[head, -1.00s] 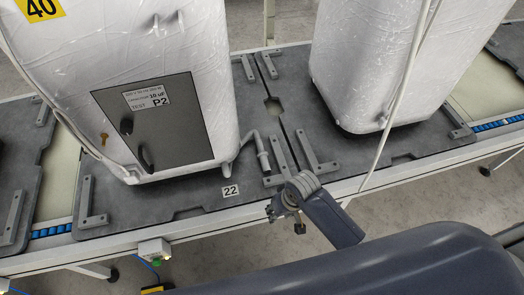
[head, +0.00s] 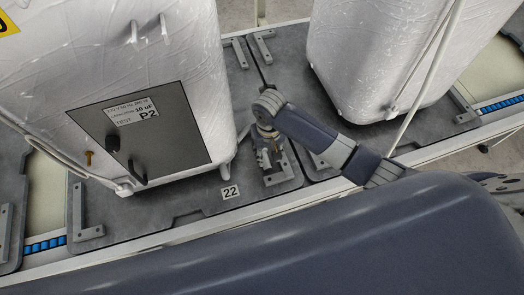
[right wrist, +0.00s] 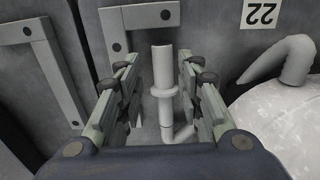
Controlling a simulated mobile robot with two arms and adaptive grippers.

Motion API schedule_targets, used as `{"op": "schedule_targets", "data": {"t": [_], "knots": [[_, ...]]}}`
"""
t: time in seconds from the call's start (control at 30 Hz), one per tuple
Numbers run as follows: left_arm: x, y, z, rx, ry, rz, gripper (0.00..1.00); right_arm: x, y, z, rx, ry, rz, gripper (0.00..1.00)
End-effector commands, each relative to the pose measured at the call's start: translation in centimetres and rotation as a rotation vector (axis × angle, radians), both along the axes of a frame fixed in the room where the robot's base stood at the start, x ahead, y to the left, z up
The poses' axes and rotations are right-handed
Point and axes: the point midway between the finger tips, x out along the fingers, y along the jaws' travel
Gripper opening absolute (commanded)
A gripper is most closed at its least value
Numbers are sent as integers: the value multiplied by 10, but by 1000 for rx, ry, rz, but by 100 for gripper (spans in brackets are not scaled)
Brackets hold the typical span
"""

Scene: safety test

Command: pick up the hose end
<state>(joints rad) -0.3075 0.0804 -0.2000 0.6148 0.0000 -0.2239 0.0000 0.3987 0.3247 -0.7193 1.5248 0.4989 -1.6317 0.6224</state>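The hose end (right wrist: 163,75) is a light grey upright-looking tube with a collar in the right wrist view. It lies between the two fingers of my right gripper (right wrist: 158,88), with a visible gap on each side. The fingers are open and do not appear to touch it. In the head view my right gripper (head: 268,160) is low over the grey pallet (head: 190,205), beside the left wrapped appliance (head: 120,60), and hides most of the hose end. My left gripper is not in view.
Raised grey brackets (right wrist: 135,18) lie close to the gripper on the pallet. A label 22 (head: 231,192) sits nearer the front edge. A second wrapped appliance (head: 350,70) stands to the right, with a pale cable (head: 425,85) hanging before it.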

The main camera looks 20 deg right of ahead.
Motion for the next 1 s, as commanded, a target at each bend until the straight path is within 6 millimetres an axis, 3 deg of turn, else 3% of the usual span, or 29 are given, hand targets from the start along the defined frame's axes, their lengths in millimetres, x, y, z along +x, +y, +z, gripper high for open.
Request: {"op": "schedule_targets", "data": {"t": [0.2, 0.5, 0.8, 0.97, 1.0], "knots": [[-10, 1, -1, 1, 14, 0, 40, 1, 1, -16, 0, -1, 0, 34], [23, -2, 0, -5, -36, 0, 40, 3, 4, -56, 0, -1, 0, 34], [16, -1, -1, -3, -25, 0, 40, 3, 3, -61, 1, -3, 1, 34], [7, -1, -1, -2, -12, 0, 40, 3, 3, -61, 1, -3, 1, 0], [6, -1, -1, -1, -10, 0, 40, 3, 3, -61, 1, -3, 1, 0]]}}
